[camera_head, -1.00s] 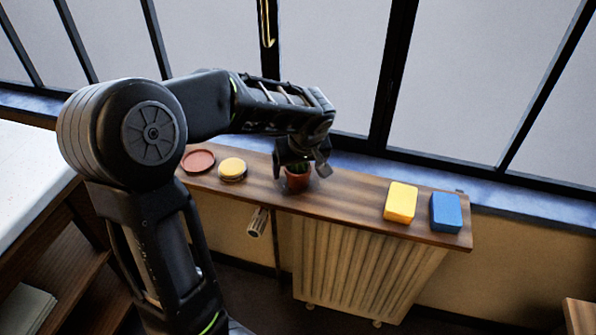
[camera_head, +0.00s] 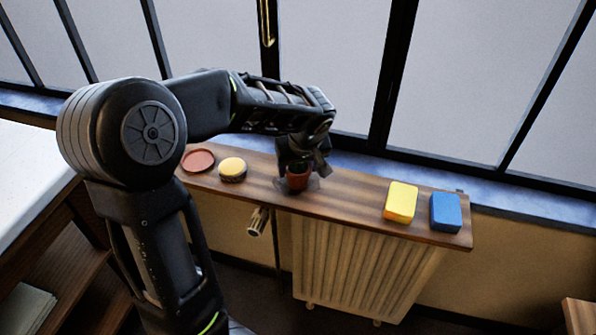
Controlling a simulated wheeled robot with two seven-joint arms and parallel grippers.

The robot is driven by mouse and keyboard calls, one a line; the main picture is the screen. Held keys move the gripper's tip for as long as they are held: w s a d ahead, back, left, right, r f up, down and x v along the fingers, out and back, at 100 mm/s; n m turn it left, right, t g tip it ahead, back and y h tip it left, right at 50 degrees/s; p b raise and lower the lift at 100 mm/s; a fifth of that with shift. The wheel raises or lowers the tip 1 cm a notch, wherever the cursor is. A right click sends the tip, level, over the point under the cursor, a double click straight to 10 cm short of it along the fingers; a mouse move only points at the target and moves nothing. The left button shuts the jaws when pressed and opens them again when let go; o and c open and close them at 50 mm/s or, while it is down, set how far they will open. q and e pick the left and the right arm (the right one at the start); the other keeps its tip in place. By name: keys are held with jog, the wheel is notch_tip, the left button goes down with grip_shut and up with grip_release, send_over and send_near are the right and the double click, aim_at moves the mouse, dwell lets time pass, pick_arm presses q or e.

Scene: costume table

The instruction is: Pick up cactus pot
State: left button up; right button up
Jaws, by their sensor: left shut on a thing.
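The cactus pot (camera_head: 298,181) is a small reddish-brown pot with a bit of green at its top. It is at the middle of the wooden shelf above the radiator, and I cannot tell whether it touches the shelf. My left gripper (camera_head: 299,167) comes down on it from above and is shut on it. The gripper hides most of the plant and the pot's upper part. My right gripper is not in view.
On the wooden shelf (camera_head: 345,200), a red dish (camera_head: 198,160) and a yellow-topped round tin (camera_head: 232,169) stand left of the pot. A yellow block (camera_head: 400,202) and a blue block (camera_head: 446,212) stand right. Window bars (camera_head: 393,75) rise behind. The shelf between pot and yellow block is clear.

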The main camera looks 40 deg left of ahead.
pick_arm(q)
jog(key=c, duration=0.4)
jog(key=shift+r, duration=0.1)
jog(key=shift+c, duration=0.2)
notch_tip(320, 180, up, 10)
jog(key=shift+f, duration=0.1)
dwell(0.6)
